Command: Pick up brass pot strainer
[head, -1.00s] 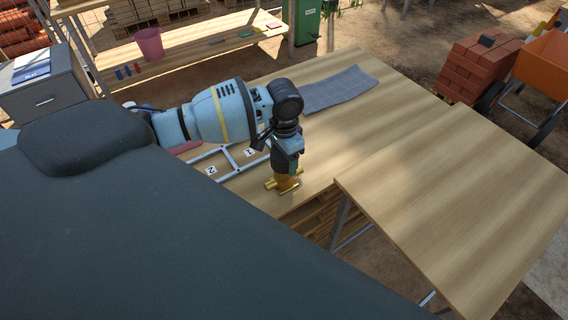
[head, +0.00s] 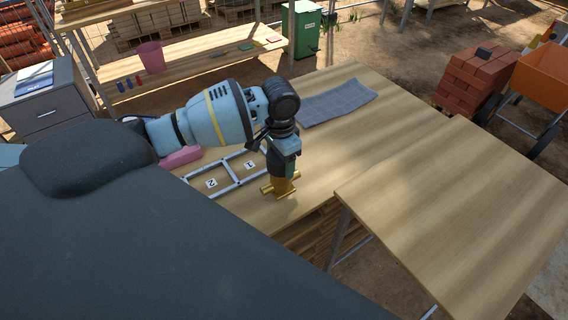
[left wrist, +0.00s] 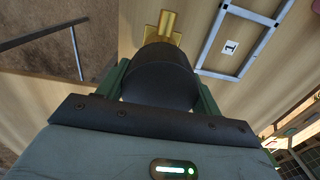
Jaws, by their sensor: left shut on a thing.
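The brass pot strainer (head: 281,187) is a gold T-shaped fitting with a dark round end, at the table's front edge in the head view. Its brass part also shows in the left wrist view (left wrist: 164,30), beyond its dark cylindrical end (left wrist: 160,76). My left gripper (head: 283,164) points down and is shut on the strainer, with a green finger on each side of the dark end. I cannot tell whether the strainer touches the table. My right gripper is not in view.
A grey frame (head: 211,195) with cards marked 1 and 2 lies left of the strainer. A grey cloth (head: 338,102) lies behind on the wooden table (head: 345,150). A second, mostly bare table (head: 450,220) stands at right. A pink object (head: 181,156) lies behind the frame.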

